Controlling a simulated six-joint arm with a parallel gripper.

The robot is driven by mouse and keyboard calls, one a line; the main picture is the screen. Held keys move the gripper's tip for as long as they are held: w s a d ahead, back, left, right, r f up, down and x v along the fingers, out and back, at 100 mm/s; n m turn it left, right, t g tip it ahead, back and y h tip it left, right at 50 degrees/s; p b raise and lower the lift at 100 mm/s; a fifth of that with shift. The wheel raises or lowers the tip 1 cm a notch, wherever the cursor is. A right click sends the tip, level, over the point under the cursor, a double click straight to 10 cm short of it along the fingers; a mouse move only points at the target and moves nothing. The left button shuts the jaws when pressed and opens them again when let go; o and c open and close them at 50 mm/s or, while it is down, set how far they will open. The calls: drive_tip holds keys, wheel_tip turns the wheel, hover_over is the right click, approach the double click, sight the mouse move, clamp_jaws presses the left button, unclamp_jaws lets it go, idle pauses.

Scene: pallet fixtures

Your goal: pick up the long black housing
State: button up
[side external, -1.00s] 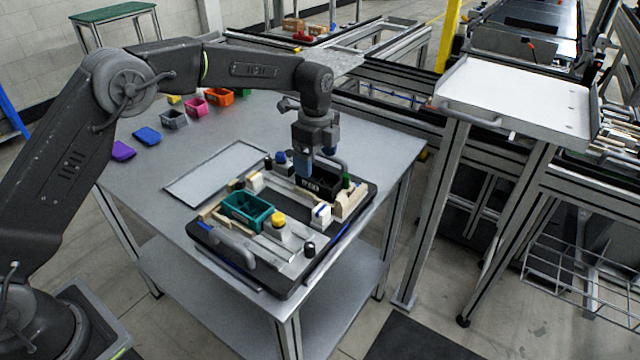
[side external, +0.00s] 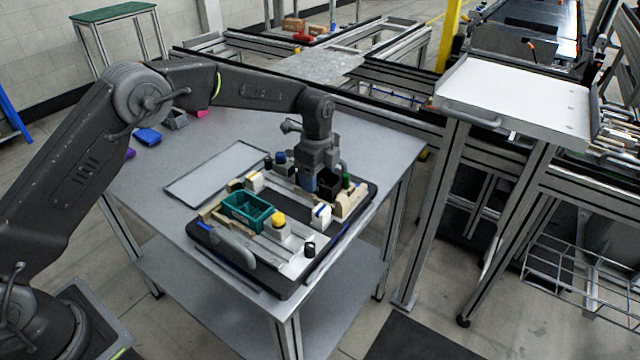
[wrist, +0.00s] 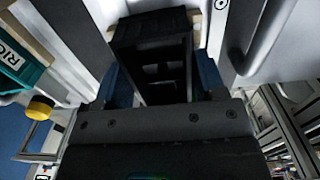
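The long black housing (wrist: 165,70) stretches away from my gripper in the wrist view, with several openings along it. In the side external view the housing (side external: 329,181) sits at the back right of the black fixture pallet (side external: 277,292), mostly hidden behind my gripper. My gripper (side external: 320,187) is down at the housing, pointing downward. In the wrist view its two blue fingers (wrist: 162,72) stand on either side of the housing. They look spread, with a narrow gap on the right; contact on the left is unclear.
A teal bin (side external: 246,211) sits at the pallet's left, with a yellow-topped post (side external: 278,219) beside it. A white block (side external: 321,215) stands in front of the housing. Grey handles (side external: 232,248) rise at the pallet's ends. A flat light panel (side external: 217,173) lies behind left.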

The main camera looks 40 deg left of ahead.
drive_tip(key=c, duration=0.6)
